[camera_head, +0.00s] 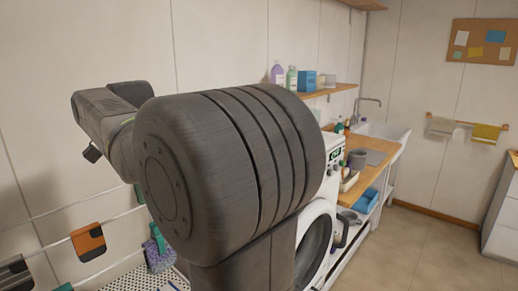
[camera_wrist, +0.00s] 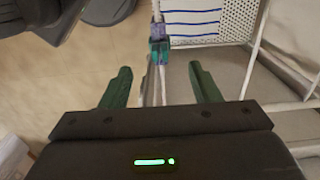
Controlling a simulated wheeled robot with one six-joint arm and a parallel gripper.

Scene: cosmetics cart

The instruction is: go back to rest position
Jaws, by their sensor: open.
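My gripper (camera_wrist: 160,82) shows in the wrist view with its two dark green fingers spread apart. Nothing is held between them. Beyond the fingers runs a thin pale rail (camera_wrist: 163,84) with a teal and purple piece (camera_wrist: 159,42) on it; I cannot tell how far it is from the fingertips. In the head view my own arm fills the middle, and the gripper itself cannot be made out there.
A white perforated tray (camera_head: 122,283) and rails stand at lower left, with an orange and black item (camera_head: 88,242) and a purple-green brush (camera_head: 157,252). Behind my arm are a washing machine (camera_head: 317,245) and a wooden counter (camera_head: 368,180). The floor (camera_head: 430,240) at right is clear.

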